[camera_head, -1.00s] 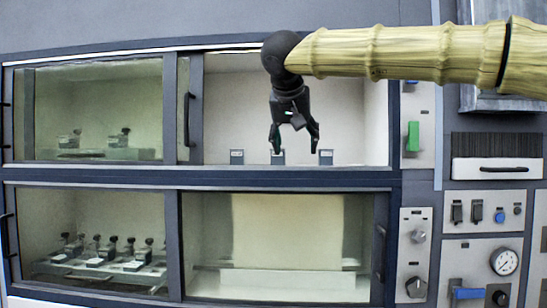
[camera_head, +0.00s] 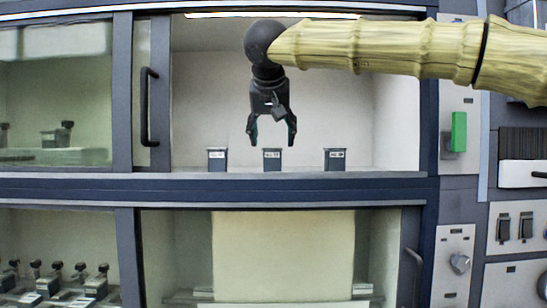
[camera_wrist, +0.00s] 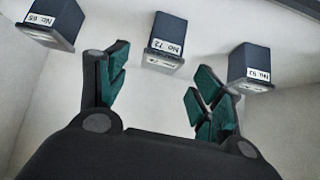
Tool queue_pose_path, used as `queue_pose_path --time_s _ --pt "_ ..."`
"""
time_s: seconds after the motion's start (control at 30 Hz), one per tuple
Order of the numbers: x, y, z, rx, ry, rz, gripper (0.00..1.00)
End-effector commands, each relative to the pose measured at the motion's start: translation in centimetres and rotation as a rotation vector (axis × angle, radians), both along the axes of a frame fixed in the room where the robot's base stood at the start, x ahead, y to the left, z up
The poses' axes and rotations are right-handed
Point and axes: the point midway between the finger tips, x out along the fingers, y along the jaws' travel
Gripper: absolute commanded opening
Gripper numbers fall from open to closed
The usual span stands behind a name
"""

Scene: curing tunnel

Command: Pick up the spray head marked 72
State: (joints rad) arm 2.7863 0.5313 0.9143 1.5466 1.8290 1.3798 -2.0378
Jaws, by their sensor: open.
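The spray head marked 72 (camera_head: 272,160) is a small dark block with a white label, the middle of three in a row on the floor of the upper right bay. In the wrist view its label reads No. 72 on the block (camera_wrist: 165,42), just beyond the fingers. My gripper (camera_head: 272,138) points down with its fingers apart, above the middle block in the head view. In the wrist view my gripper (camera_wrist: 162,78) has green-padded fingers with nothing between them. I cannot tell the exact gap in depth.
Similar dark blocks stand at the left (camera_head: 217,160) and right (camera_head: 335,160), apart from the middle one. A glass door with a black handle (camera_head: 148,106) borders the bay at left. The frame sill (camera_head: 300,187) runs below. Bare floor separates the blocks.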

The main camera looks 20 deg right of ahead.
Motion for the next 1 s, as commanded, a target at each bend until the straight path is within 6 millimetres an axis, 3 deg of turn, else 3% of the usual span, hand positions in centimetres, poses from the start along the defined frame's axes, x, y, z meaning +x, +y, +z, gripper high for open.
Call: queue_pose_path --time_s 0.13,0.47,0.7,0.97,1.0 --pt "1.8 -0.5 -1.8 -0.002 0.008 -0.001 0.66" --pt "3.3 -1.3 -3.1 -0.002 0.007 0.0 0.66" --pt "5.3 -2.3 -5.4 -0.002 0.008 -0.001 0.66" --pt "5.5 -2.4 -5.7 -0.002 0.005 -0.001 0.66" --pt "5.5 -2.4 -5.7 -0.002 0.005 -0.001 0.62"
